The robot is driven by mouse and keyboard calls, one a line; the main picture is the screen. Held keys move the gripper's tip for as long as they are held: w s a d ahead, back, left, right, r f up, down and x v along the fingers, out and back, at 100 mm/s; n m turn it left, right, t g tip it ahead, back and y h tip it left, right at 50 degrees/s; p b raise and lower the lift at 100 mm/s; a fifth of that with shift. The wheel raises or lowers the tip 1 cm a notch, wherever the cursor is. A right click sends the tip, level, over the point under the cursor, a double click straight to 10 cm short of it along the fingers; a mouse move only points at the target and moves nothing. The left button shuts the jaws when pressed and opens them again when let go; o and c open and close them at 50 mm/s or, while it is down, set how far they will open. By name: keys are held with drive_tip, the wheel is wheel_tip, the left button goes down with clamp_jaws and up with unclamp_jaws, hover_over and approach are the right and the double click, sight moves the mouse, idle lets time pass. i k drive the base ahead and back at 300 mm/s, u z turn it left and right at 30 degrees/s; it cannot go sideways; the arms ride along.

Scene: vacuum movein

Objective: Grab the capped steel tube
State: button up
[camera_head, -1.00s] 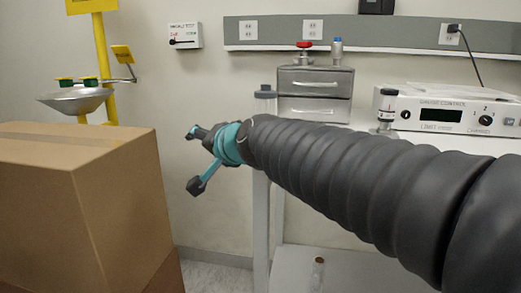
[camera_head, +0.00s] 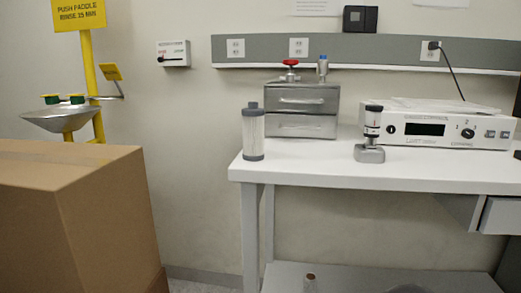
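A small steel tube with a blue cap (camera_head: 323,68) stands upright on top of the grey two-drawer metal cabinet (camera_head: 301,98), near its right end. Beside it on the left is a metal fitting with a red handle (camera_head: 290,72). A clear cylinder with dark grey end caps (camera_head: 253,134) stands upright on the white bench, left of the cabinet. My gripper is not in view, so its state and place are hidden.
The white bench (camera_head: 310,165) also holds a small gauge on a grey base (camera_head: 370,135) and a control box (camera_head: 438,127). A cardboard box (camera_head: 100,205) stands at the left by a yellow eyewash station (camera_head: 62,110).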

sight(322, 63)
drive_tip(key=u, duration=3)
drive_tip(key=k, duration=2.2)
drive_tip(key=z, duration=1.3)
